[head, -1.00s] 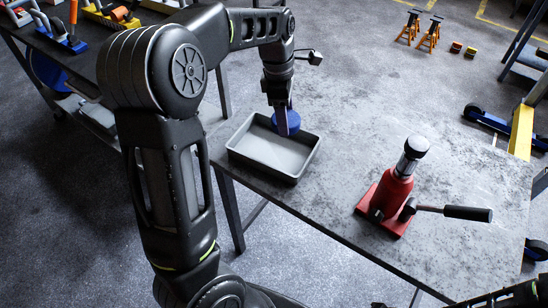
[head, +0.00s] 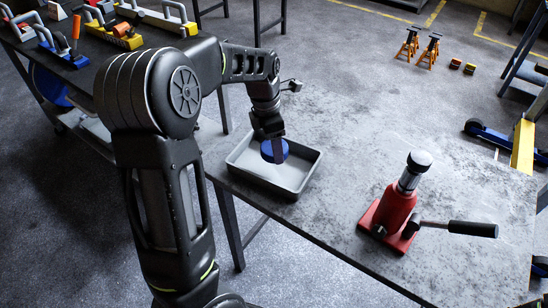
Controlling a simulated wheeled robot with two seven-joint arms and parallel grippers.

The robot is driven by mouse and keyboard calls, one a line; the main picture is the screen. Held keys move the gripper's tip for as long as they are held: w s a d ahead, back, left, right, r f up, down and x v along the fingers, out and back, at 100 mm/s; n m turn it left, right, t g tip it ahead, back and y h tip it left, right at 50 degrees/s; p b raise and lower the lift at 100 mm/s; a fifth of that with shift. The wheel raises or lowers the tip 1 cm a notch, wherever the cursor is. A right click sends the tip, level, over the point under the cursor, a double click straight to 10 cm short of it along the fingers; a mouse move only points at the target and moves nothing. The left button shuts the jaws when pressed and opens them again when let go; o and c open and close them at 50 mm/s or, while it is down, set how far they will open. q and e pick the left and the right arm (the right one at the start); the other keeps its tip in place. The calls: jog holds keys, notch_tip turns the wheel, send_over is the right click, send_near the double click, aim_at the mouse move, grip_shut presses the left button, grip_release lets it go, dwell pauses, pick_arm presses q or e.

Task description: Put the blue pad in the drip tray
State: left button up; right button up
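The blue pad (head: 267,151) is a round disc held on edge between the fingers of my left gripper (head: 278,150). The gripper reaches down from above and appears shut on the pad; one dark finger covers part of its near face. The drip tray (head: 263,184) is a shallow grey rectangular tray at the table's left end. The pad shows over the tray's inside, near the back; whether it touches the floor I cannot tell. My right gripper is out of view.
A red bottle jack (head: 395,208) with a black-gripped handle stands on the table (head: 400,130) to the right of the tray. The table between them is clear. Another bench with tools (head: 110,40) is at the upper left. Orange jack stands (head: 418,47) stand on the floor behind.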

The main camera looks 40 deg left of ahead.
aim_at(274, 166)
pick_arm(q)
jog(key=shift+f, duration=0.55)
jog(key=shift+f, duration=0.1)
jog(key=shift+f, duration=1.75)
jog(key=shift+f, duration=0.15)
jog(key=o, duration=1.6)
jog(key=shift+c, duration=0.2)
jog(key=r, duration=0.8)
jog(key=s+a+r, duration=0.1)
jog(key=r, duration=0.3)
jog(key=shift+r, duration=0.1)
